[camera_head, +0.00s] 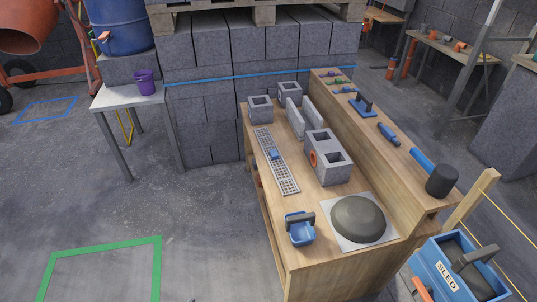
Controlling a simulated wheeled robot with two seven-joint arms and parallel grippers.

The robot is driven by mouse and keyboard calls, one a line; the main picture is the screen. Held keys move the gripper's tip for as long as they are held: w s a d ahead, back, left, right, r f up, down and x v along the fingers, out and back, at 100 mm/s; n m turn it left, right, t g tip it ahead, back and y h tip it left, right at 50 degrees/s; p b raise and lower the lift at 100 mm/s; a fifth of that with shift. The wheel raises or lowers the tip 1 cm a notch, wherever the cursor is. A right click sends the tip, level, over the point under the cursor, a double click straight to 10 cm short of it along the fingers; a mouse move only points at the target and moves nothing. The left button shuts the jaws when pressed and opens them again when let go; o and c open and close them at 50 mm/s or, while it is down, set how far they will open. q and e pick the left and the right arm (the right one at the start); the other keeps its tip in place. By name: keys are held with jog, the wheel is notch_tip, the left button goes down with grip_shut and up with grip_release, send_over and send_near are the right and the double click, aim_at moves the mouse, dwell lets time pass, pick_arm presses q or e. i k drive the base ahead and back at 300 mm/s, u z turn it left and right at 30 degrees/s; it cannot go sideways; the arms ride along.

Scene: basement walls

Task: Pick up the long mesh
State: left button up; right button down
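The long mesh (285,177) is a narrow, light-grey strip with many small holes. It lies flat along the left side of the wooden workbench top (322,274), running from the back toward the front. A small blue piece (274,154) sits on it near its middle. Neither of my grippers shows in the head view, so I cannot see whether they are open or shut.
Grey hollow blocks (328,159) stand right of the mesh. A blue tub (300,231) and a grey mound (358,219) on a pale board are at the front. A raised shelf with a mallet (440,181) borders the right. Floor left of the bench is clear.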

aim_at(274, 156)
jog(key=k, duration=1.2)
jog(key=u, duration=0.95)
jog(key=i, duration=1.2)
jog(key=u, duration=0.55)
jog(key=i, duration=1.8)
jog(key=z, duration=0.65)
